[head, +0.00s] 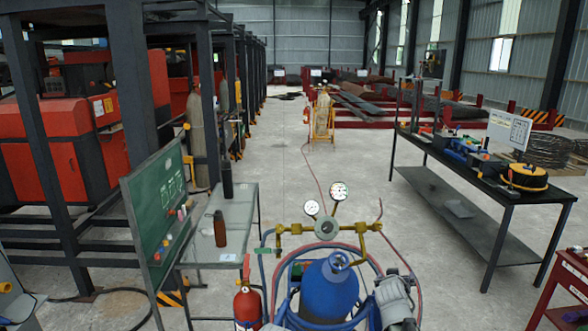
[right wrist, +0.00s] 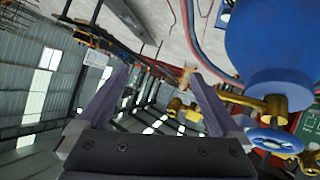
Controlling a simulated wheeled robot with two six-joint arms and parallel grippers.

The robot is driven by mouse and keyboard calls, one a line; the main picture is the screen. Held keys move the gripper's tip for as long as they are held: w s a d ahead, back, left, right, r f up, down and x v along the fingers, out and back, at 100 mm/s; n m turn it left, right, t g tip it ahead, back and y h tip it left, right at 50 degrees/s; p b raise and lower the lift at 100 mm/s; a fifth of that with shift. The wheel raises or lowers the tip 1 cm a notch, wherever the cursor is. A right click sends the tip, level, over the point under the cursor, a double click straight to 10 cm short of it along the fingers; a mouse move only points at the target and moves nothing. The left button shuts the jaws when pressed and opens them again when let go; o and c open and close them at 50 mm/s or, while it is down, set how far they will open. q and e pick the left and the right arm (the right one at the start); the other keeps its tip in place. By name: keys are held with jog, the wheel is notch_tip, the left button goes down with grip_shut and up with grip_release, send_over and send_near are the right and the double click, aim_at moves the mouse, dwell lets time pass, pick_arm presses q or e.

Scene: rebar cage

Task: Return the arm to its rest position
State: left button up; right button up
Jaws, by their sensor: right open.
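My right gripper (right wrist: 158,76) shows in the right wrist view with its two fingers spread apart and nothing between them. A blue gas cylinder (right wrist: 275,45) with a brass valve and a blue handwheel (right wrist: 275,141) is close by on the right of that view, apart from the fingers. In the head view the blue cylinder (head: 330,290) stands at the bottom middle, under a brass manifold with two round gauges (head: 338,191). A grey and white shape at the cylinder's right may be part of my right arm; its gripper cannot be made out there. My left gripper is not in view.
A red extinguisher (head: 247,306) stands left of the cylinder. A table (head: 228,196) with a brown bottle (head: 220,229) and a green board (head: 157,205) are at left. A long dark workbench (head: 470,178) is at right. The concrete floor between is mostly clear, with a thin hose across it.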

jog(key=s+a+f+g+y, duration=0.2)
jog(key=s+a+f+g, duration=0.25)
jog(key=s, duration=0.35)
jog(key=s+a+f+n+g+y, duration=0.1)
jog(key=s+a+f+g+y, duration=0.25)
jog(key=s, duration=0.55)
jog(key=s+a+f+g, duration=0.35)
jog(key=s+a, duration=0.25)
jog(key=s, duration=0.2)
jog(key=s+a+f+n+h+b, duration=0.1)
jog(key=s+a+n, duration=0.3)
jog(key=a, duration=0.6)
jog(key=shift+s+a+f+b, duration=0.3)
jog(key=shift+s+f+b, duration=0.15)
jog(key=shift+f, duration=0.15)
